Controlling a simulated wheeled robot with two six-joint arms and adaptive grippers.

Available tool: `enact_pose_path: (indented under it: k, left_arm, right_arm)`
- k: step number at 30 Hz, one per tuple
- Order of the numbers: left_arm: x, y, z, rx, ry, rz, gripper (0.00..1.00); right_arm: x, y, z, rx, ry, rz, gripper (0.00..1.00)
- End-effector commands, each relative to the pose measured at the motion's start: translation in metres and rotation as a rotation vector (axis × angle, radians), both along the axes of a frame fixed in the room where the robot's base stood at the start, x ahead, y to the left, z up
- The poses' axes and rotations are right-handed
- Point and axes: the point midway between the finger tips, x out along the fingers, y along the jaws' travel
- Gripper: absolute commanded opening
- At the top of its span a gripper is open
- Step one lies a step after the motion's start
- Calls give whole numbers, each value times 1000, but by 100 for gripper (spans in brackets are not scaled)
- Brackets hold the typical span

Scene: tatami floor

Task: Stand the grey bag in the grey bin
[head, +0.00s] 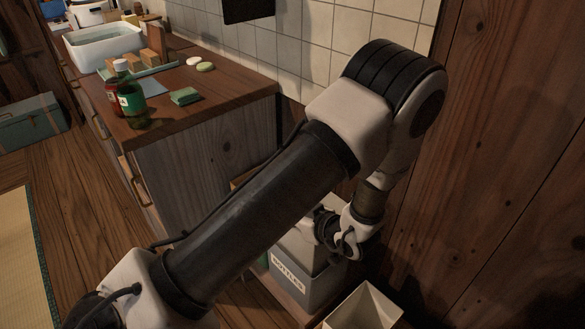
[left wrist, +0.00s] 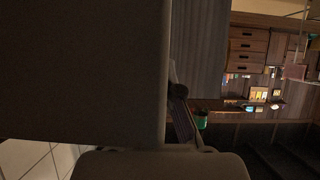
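In the head view, the grey bin (head: 318,287) with a white label stands low on the floor beside the wooden counter, partly behind my left arm. My left gripper (head: 338,236) points down over the bin's right side. Its fingers are small and dark, and I cannot tell whether they are open or hold something. A pale grey surface (head: 293,252) shows above the label; I cannot tell whether it is the grey bag or part of the bin. The left wrist view is mostly blocked by large dark shapes close to the camera. My right gripper is not in view.
An open white bin (head: 366,308) stands right of the grey bin. The wooden counter (head: 225,95) holds a green bottle (head: 130,100), a red bottle (head: 111,94), a sponge (head: 185,96) and a white basin (head: 103,48). A wooden wall (head: 480,170) is close on the right.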

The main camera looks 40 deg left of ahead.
Motion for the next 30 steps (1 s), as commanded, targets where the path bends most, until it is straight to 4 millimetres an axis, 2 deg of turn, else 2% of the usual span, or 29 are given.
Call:
enact_pose_path:
  k: [1, 3, 6, 11, 16, 27, 28, 30]
  left_arm:
    - [-1, 0, -16, 0, 3, -1, 0]
    - [0, 0, -31, 0, 3, -1, 0]
    - [-1, 0, -48, 0, 1, 0, 0]
    - [0, 0, -63, 0, 0, 0, 0]
    - [-1, 0, -94, 0, 2, 1, 0]
    - [0, 0, -100, 0, 0, 0, 0]
    - [0, 0, -100, 0, 0, 0, 6]
    - [0, 0, -100, 0, -1, 0, 30]
  right_arm:
    - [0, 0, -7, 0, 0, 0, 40]
    - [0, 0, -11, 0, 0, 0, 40]
    - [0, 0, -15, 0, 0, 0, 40]
    - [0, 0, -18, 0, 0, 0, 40]
    - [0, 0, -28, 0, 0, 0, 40]
    - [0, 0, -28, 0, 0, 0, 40]
    - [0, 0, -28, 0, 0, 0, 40]
    - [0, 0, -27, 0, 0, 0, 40]
